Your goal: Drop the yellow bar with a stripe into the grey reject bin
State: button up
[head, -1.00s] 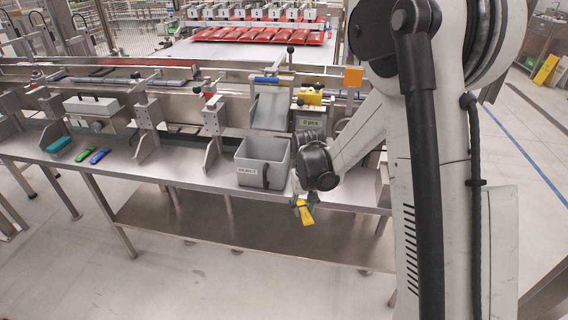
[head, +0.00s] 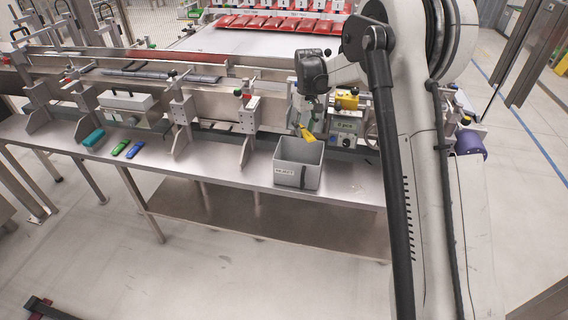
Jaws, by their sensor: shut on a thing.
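My gripper (head: 301,125) is shut on the yellow bar (head: 307,134) and holds it just above the back part of the grey reject bin. The bar is tilted, and its stripe is too small to make out. The grey reject bin (head: 289,175) is an open box with a label on its front, standing on the steel bench. I cannot tell whether the bar is fully over the bin's opening or partly behind its back rim.
A teal block (head: 93,138), a green bar (head: 120,148) and a blue bar (head: 135,150) lie on the steel bench (head: 215,172) at left. Clamp posts and rails run along the back.

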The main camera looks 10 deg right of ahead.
jog(key=shift+a+f, duration=0.1)
jog(key=shift+a, duration=0.05)
jog(key=shift+d+f+b, duration=0.25)
jog(key=shift+f+b, duration=0.1)
jog(key=shift+f, duration=0.45)
jog(key=shift+f+b, duration=0.65)
jog(key=shift+f, duration=1.45)
jog(key=o, duration=1.1)
jog(key=shift+o, duration=0.2)
notch_tip(320, 180, up, 12)
jog(key=shift+r, duration=0.1)
jog(key=shift+s, duration=0.1)
